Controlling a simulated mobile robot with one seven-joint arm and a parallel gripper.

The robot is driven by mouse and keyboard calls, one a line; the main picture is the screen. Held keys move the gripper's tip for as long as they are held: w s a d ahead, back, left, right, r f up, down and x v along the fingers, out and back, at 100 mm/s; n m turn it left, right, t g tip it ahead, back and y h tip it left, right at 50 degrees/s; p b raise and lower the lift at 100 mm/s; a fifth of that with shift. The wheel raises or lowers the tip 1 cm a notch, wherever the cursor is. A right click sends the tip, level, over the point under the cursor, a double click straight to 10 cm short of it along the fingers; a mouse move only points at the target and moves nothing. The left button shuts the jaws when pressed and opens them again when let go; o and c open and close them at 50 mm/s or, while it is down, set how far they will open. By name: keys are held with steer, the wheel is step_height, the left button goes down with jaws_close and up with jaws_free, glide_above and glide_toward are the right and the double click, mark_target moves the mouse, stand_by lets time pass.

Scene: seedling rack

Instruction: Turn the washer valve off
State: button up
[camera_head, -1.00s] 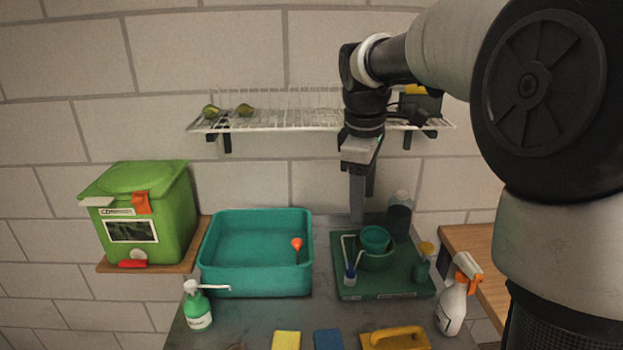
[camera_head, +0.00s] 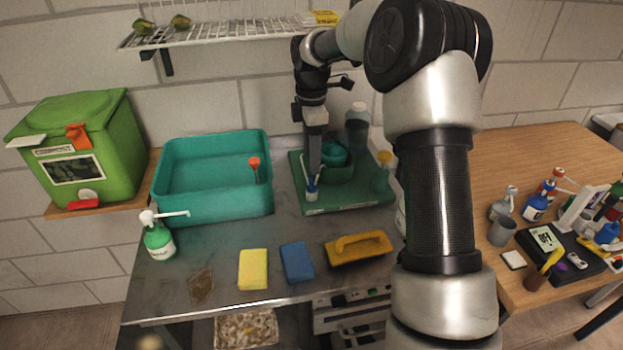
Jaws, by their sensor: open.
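I cannot make out a clearly marked washer valve. A panelled appliance front (camera_head: 352,308) shows under the counter, partly cut off by my arm, and no valve can be told on it. A red part (camera_head: 84,204) with a white knob sits at the foot of the green bin (camera_head: 110,130) at left. My gripper (camera_head: 313,184) is open and points down in front of the green tray (camera_head: 340,205), near the bowls (camera_head: 335,155). Its fingers look narrow and their gap is hard to see. I cannot tell whether they touch anything.
A teal basin (camera_head: 210,207) with an orange-topped tool stands at left, beside a soap pump bottle (camera_head: 158,238). A wooden table (camera_head: 480,165) with many objects stands right.

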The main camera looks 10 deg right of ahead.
mark_target(312, 182)
step_height(312, 182, down, 8)
steer(key=shift+r, duration=0.15)
steer(key=c, duration=1.1)
steer(key=shift+o, duration=0.2)
